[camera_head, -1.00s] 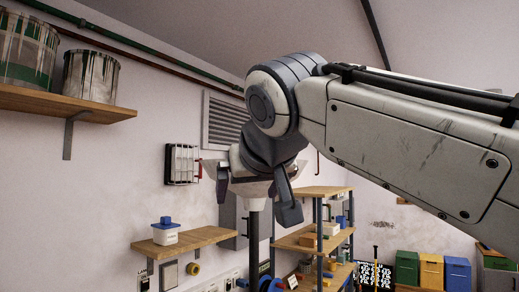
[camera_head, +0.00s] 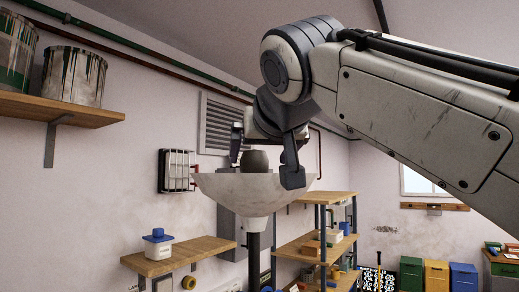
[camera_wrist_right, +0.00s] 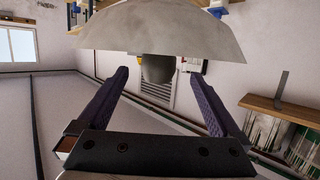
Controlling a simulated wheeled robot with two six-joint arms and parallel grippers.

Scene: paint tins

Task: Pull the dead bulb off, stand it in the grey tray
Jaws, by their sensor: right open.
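A pale, worn bowl-shaped lamp shade (camera_head: 228,190) stands upturned on a dark pole (camera_head: 253,255). A dark grey rounded bulb (camera_head: 255,160) sticks up from the bowl; its base is hidden by the rim. My right gripper (camera_head: 266,162) is open, one finger showing on each side of the bulb in the head view. In the right wrist view, the bulb (camera_wrist_right: 157,69) shows between and beyond the open fingers (camera_wrist_right: 156,78), apart from them, under the shade's edge (camera_wrist_right: 160,30). No grey tray is in view. My left gripper is not in view.
Paint tins (camera_head: 74,76) stand on a wall shelf (camera_head: 70,108) at upper left. A lower wooden shelf (camera_head: 180,256) holds a white jar with a blue lid (camera_head: 158,243). A shelving rack (camera_head: 318,245) stands behind the lamp. Coloured bins (camera_head: 437,275) are at lower right.

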